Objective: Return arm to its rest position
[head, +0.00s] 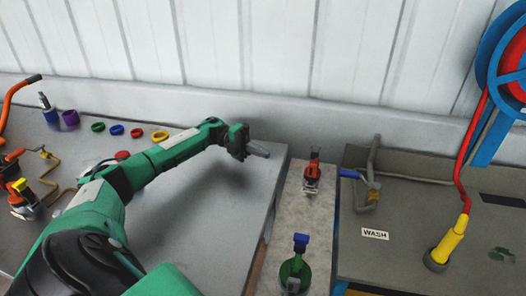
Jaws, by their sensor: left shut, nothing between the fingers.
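My left arm (150,165) is green and comes in from the lower left, stretched out over the grey table (215,230). My left gripper (262,152) is at its far end, above the table's back right part, pointing right. Its fingers are shut with nothing between them. It is apart from the objects around it. My right gripper is not in view.
A red device (312,176) and a green one (295,268) stand in the middle strip. A WASH bench (400,255) with a yellow nozzle (446,243) is right.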

